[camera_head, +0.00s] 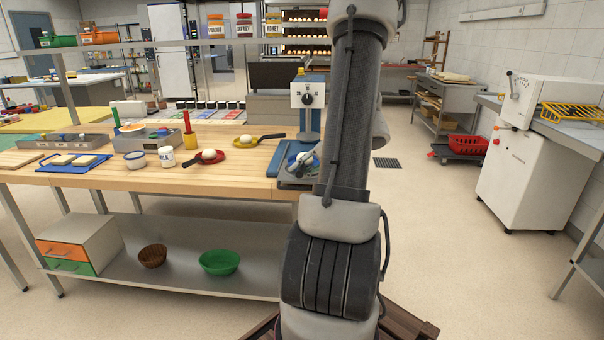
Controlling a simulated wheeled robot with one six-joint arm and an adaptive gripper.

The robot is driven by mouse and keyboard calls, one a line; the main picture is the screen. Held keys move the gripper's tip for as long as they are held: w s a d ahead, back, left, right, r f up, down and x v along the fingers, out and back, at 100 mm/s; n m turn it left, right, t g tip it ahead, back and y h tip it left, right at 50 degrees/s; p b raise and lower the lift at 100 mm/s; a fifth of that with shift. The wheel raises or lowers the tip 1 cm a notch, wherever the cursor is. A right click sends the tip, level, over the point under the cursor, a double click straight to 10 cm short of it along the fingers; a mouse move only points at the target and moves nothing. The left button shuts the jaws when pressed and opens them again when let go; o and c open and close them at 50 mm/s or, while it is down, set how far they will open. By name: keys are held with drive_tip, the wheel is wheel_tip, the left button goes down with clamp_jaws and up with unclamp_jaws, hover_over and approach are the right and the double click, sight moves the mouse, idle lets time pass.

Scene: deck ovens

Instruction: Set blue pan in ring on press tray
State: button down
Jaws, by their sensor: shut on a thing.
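The press (308,118) stands at the right end of the wooden table, with a blue column and a pale control box with a dark dial. Its dark tray (290,183) is low at the table's front right corner, partly behind my arm. My gripper (304,160) is small in view at the tray, close above or on it, and partly hidden by my arm. It is shut on what seems to be the blue pan, whose outline I cannot separate from the press's blue base. The ring cannot be made out.
White tubs (166,157) and a blue tray (72,163) are further left. A green bowl (220,262) is on the lower shelf.

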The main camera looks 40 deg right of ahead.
drive_tip(key=shift+f, duration=0.7)
drive_tip(key=c, duration=1.4)
unclamp_jaws()
drive_tip(key=shift+f, duration=0.15)
